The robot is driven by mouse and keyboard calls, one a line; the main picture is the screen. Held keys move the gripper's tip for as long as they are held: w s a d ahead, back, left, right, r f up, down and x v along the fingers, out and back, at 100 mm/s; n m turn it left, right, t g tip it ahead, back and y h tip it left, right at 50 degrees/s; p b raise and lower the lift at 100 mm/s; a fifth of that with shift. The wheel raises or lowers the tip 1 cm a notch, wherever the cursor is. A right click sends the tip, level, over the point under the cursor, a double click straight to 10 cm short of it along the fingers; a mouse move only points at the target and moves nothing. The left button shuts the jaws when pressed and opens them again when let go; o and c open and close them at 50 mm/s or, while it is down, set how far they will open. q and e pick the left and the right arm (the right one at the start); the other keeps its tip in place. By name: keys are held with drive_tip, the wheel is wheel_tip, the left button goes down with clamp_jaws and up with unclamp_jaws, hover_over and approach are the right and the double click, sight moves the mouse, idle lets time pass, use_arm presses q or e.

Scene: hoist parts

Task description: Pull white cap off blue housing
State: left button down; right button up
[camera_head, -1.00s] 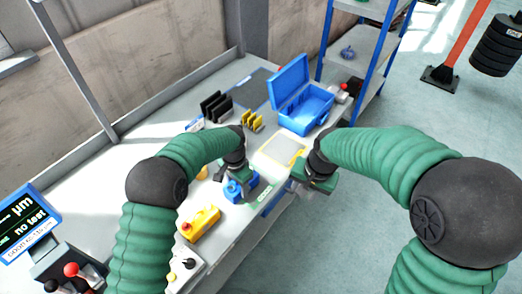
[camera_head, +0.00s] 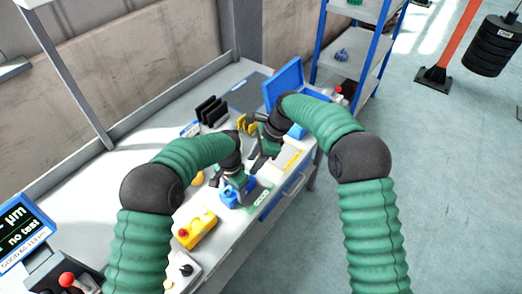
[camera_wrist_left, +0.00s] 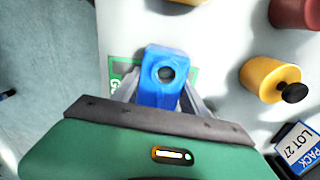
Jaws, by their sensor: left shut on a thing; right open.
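The blue housing (camera_head: 229,196) stands on the workbench, partly covered by my left gripper (camera_head: 237,182), which is shut on it from above. In the left wrist view the housing (camera_wrist_left: 158,95) sits between the two fingers and shows a round dark opening on its face. I cannot make out the white cap in either view. My right gripper (camera_head: 262,156) is open above the bench, behind and to the right of the left one, apart from the housing.
A yellow box with a red button (camera_head: 196,231) stands in front of the housing. Black racks (camera_head: 212,110) and yellow holders (camera_head: 247,125) stand behind. The open blue case (camera_head: 284,84) is partly hidden by my right arm. A yellow-orange knobbed part (camera_wrist_left: 266,79) lies near the housing.

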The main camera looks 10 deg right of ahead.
drive_tip(key=x, duration=0.5)
drive_tip(key=shift+a+f, duration=0.1)
drive_tip(key=shift+f, duration=0.05)
clamp_jaws()
idle(0.4)
